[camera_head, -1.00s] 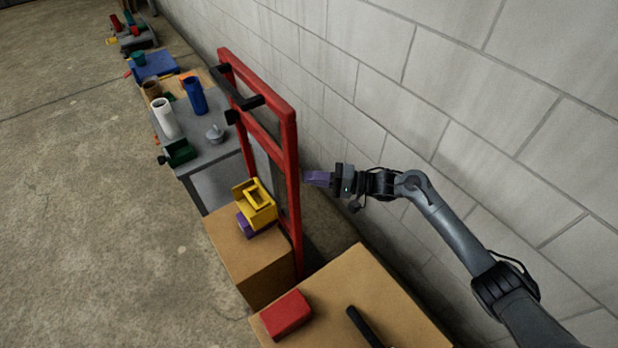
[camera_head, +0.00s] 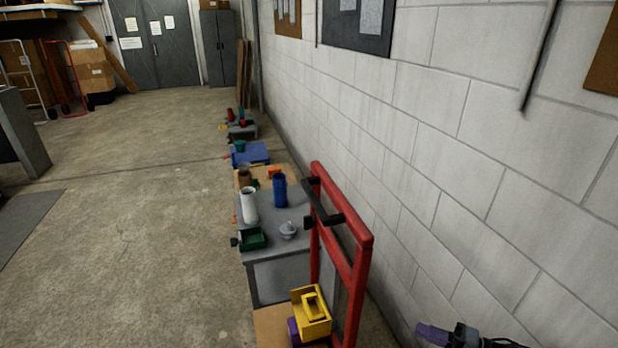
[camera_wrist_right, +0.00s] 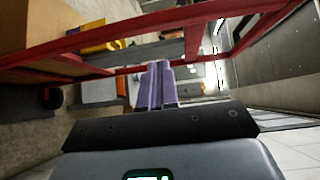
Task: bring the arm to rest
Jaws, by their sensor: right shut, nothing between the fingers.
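My right gripper (camera_head: 433,334) shows at the bottom right of the head view, cut off by the lower edge, with purple fingers. In the right wrist view its purple fingers (camera_wrist_right: 157,84) lie together with nothing between them. It is in free space between the red hand truck frame (camera_head: 362,262) and the block wall. The red frame also crosses the right wrist view (camera_wrist_right: 150,22) beyond the fingers. My left gripper is in neither view.
A yellow bin (camera_head: 310,318) sits on a cardboard box beside the red frame. The block wall (camera_head: 430,170) bounds the right side. Open floor (camera_head: 130,230) lies left.

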